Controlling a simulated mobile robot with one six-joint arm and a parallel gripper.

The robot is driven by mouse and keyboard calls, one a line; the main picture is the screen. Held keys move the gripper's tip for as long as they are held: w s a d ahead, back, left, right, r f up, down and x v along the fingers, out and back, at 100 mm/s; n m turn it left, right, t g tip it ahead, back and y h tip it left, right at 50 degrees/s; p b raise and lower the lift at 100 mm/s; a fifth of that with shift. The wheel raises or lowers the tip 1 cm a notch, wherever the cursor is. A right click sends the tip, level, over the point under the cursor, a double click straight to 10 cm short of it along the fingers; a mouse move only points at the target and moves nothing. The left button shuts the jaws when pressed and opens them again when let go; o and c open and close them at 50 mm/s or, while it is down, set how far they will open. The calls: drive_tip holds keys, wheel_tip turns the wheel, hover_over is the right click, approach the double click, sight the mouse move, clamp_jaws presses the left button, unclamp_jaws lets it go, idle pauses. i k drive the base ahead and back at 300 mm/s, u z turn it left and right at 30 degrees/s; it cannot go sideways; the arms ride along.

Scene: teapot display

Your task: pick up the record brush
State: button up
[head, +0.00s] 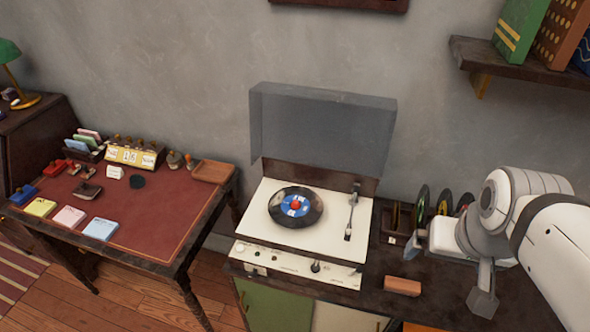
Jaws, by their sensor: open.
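A small reddish-brown block, which looks like the record brush (402,286), lies flat on the dark cabinet top (375,299) near its front edge. It is to the right of the record player's front corner. My gripper (448,276) is at the right, its grey fingers spread wide apart, one near the record rack and one further front. It is open, with nothing seen between the fingers. The brush lies to the left of the gripper, and I see no contact. How high the gripper is above the cabinet is hard to tell.
The record player (255,253) has its smoky lid (322,125) raised and a record (280,212) on its platter. Several records stand in a rack (398,217) behind the gripper. A shelf (520,62) juts out above right. A red-topped desk (150,215) stands at left.

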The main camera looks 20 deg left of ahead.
sight(393, 284)
drive_tip(key=z, duration=1.25)
drive_tip(key=k, duration=1.35)
drive_tip(key=u, duration=0.55)
drive_tip(key=i, duration=1.05)
drive_tip(key=u, duration=0.1)
